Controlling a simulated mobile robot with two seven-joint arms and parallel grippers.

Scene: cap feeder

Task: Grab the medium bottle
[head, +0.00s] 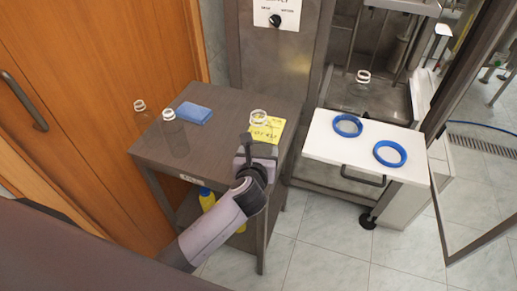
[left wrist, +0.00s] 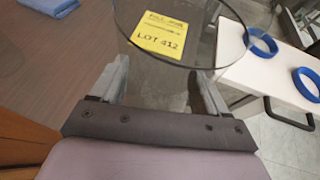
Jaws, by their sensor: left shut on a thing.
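A clear bottle with a pale neck ring (head: 259,116) stands at the right side of the dark table, beside or over a yellow note. My left gripper (head: 254,146) is at this bottle, shut on it. In the left wrist view the gripper's fingers (left wrist: 160,88) lie on either side of the clear glass (left wrist: 180,55). Its walls are hard to make out. Two more clear bottles, one at the table's left edge (head: 140,106) and one nearer (head: 168,115), stand apart from the gripper. My right gripper is not in view.
The yellow note (left wrist: 166,34) reads LOT 412. Two blue rings (head: 348,126) (head: 390,154) rest on a white shelf (head: 325,149) at the right. Another clear bottle (head: 363,77) stands inside the machine. A wooden door is at left.

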